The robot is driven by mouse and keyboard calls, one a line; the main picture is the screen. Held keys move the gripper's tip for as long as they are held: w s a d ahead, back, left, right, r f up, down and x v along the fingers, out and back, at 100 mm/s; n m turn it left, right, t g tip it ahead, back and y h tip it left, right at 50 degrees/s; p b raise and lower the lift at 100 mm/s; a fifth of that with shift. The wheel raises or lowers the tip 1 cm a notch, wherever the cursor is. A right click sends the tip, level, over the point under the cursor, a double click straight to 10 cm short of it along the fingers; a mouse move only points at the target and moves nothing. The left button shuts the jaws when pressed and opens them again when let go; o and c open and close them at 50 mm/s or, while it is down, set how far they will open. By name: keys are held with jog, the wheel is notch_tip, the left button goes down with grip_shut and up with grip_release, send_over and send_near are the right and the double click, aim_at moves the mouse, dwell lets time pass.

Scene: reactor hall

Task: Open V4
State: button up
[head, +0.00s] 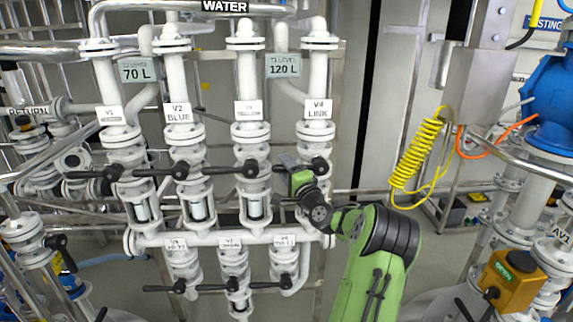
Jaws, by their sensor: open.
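V4 is the rightmost white vertical pipe valve in the head view, with its tag reading "V4 LINK" (318,109). Its black lever hub (320,166) shows below the tag. The lever seems to run left from the hub, and its outer part is largely hidden by my gripper (290,162). My gripper is open and close in front of or at the V4 lever, just left of the hub. I cannot tell whether the jaws are around the lever or touching it. My green arm comes up from the lower right.
Levers of V1 (97,173), V2 (168,173) and V3 (238,170) lie horizontal to the left. Smaller valves with black levers (216,287) sit below. A yellow coiled hose (416,155) hangs at right, near a yellow "OPEN" actuator (508,279).

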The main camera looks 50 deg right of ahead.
grip_shut()
jog(key=shift+f, duration=0.15)
dwell(0.4)
jog(key=s+d+f+n+g+b, duration=0.6)
jog(key=f+n+b, duration=0.3)
jog(key=n+b, duration=0.4)
jog(key=shift+s+d+f+n+g+y, duration=0.35)
jog(key=shift+s+n+g, duration=0.35)
jog(key=shift+s+n, duration=0.25)
